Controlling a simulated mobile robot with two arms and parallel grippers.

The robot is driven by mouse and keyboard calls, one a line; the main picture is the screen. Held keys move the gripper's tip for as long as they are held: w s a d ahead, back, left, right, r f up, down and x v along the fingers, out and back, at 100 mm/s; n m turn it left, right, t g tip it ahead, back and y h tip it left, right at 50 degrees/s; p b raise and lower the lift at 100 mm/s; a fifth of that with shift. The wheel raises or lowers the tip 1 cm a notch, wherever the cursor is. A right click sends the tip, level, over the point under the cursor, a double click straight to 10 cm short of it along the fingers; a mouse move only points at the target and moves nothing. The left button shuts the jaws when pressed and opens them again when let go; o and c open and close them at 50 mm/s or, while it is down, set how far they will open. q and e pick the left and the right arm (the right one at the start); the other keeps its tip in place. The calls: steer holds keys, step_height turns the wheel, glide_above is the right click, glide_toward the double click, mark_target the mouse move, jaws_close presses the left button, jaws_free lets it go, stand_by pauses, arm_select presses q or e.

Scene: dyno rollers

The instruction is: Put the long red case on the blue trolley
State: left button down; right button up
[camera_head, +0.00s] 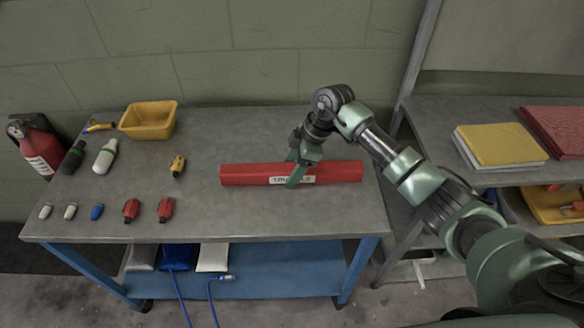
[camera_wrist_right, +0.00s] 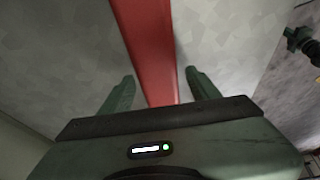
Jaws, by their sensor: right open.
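The long red case (camera_head: 335,172) lies flat on the top of the blue trolley (camera_head: 215,222), toward its right side, with a white label on its front face. My right gripper (camera_head: 296,172) is at the middle of the case, with one finger in front of it and the other behind. In the right wrist view the case (camera_wrist_right: 150,45) runs between the two open fingers (camera_wrist_right: 158,92), with a gap visible on both sides. My left gripper is not in view.
A yellow bin (camera_head: 148,121), bottles, and several small red, blue and yellow items share the trolley top. A fire extinguisher (camera_head: 38,146) stands at the left. A grey shelf (camera_head: 440,118) with a yellow book (camera_head: 500,147) is at the right. The trolley's front middle is clear.

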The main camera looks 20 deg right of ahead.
steer(key=v, duration=1.2)
steer(key=shift+b, duration=0.45)
steer(key=shift+r, duration=0.1)
